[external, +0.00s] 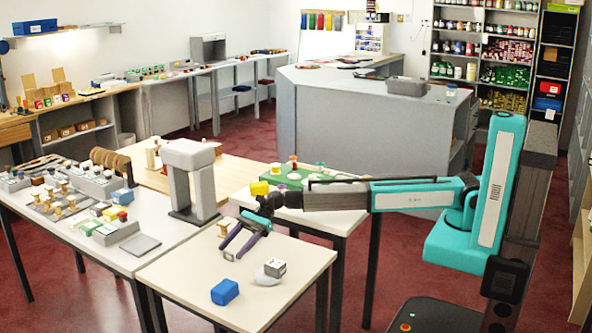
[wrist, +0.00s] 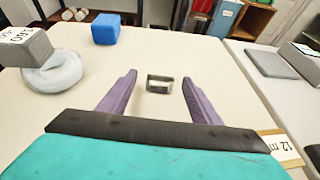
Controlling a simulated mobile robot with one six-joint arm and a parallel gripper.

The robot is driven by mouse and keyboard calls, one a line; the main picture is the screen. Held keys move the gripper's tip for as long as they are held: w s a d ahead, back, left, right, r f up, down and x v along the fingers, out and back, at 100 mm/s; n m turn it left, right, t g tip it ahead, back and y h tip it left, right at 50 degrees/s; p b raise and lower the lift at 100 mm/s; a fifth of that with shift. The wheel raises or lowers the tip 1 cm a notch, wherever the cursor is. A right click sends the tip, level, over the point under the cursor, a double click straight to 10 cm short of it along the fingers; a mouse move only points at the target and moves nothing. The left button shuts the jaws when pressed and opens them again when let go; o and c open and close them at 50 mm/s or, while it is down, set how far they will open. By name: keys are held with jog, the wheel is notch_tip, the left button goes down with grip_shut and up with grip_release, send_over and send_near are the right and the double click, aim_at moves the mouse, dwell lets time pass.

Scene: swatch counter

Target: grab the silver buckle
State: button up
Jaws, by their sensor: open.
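The silver buckle (wrist: 151,89) is a small rectangular frame lying on the pale table. I cannot tell how far the fingertips are above the tabletop.
On the same table (external: 180,290) are a blue block (external: 225,292) and a grey labelled block (external: 275,267) by a pale ring (external: 266,278). A grey arch-shaped stand (external: 190,160) rises on the neighbouring table.

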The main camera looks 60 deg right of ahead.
aim_at(228, 253)
jog(key=shift+x, duration=1.6)
jog(key=c, duration=1.1)
